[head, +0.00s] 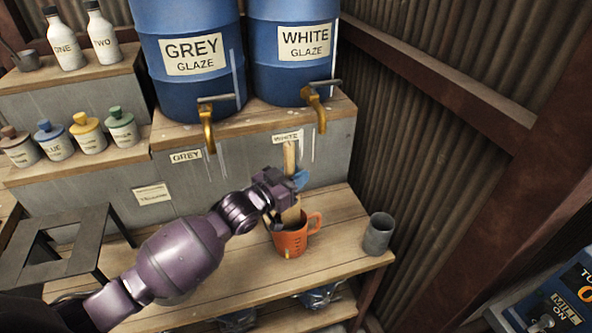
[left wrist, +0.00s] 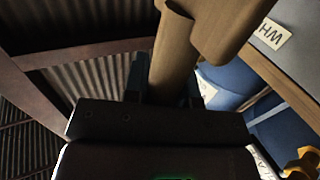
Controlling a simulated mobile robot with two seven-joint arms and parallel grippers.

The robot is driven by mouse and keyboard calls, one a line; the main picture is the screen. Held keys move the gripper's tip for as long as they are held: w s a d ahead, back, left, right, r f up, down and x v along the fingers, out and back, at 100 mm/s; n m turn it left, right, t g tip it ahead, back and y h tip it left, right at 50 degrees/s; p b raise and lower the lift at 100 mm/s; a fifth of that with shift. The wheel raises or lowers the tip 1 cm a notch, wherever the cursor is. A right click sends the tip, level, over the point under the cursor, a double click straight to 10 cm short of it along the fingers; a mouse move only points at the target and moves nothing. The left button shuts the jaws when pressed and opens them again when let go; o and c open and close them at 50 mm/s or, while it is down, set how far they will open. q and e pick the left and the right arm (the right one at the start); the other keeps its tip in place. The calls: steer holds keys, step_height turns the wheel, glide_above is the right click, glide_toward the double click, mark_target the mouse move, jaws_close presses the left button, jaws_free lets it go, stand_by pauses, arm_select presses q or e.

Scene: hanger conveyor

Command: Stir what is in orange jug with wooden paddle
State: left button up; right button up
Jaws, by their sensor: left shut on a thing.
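The orange jug (head: 292,242) stands on the lower wooden bench, with its handle to the right. My left gripper (head: 284,190) is above the jug and shut on the wooden paddle (head: 289,158). The paddle is nearly upright; its handle rises above the jaws and its lower part goes down to the jug's mouth. The paddle's lower end and the jug's contents are hidden. In the left wrist view the paddle (left wrist: 172,55) comes up from between the jaws (left wrist: 165,88). My right gripper is not in view.
A grey cup (head: 379,235) stands to the right of the jug. Behind are blue grey-glaze (head: 190,90) and white-glaze (head: 292,75) barrels with brass taps (head: 317,110). Small lidded jars (head: 88,132) and a black metal stand (head: 65,250) are at left. A corrugated wall closes the right.

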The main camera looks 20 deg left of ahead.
arm_select(q)
step_height(320, 180, down, 7)
steer(key=b, duration=0.3)
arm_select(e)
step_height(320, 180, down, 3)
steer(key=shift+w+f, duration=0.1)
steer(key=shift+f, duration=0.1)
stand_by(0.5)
